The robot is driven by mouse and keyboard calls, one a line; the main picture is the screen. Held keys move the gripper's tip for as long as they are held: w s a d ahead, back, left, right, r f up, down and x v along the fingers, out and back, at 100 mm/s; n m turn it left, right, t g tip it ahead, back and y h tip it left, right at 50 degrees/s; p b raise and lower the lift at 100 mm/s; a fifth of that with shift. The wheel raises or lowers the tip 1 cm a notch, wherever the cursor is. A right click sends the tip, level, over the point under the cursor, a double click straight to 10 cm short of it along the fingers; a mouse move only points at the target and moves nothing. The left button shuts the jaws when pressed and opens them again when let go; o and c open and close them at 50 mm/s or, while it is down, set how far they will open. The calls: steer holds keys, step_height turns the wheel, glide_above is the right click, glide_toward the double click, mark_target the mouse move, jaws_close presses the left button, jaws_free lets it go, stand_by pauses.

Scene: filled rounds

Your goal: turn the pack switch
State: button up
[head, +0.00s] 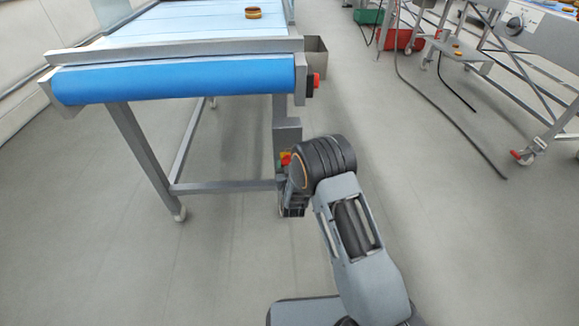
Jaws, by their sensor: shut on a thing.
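A grey control box (287,132) is fixed to the right front leg of the blue conveyor. A small patch of red, yellow and green (285,158) shows on its lower part, just left of my wrist; I take this to be the pack switch, mostly hidden. My gripper (292,203) is at the box, low by the conveyor leg, seen from behind. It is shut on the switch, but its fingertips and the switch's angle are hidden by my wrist.
The blue conveyor (180,82) stands at the upper left with a filled round (253,12) on its belt. A red-and-black button (313,80) is on its right end. A dark hose (440,110) lies on the floor to the right. The grey floor (460,240) at lower right is clear.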

steer(key=shift+n+b, duration=0.75)
steer(key=shift+n, duration=1.55)
steer(key=o, duration=0.9)
steer(key=shift+s, duration=0.1)
steer(key=s+p, duration=0.2)
steer(key=s, duration=1.1)
steer(key=shift+s+p, duration=0.3)
steer(key=shift+p, duration=0.05)
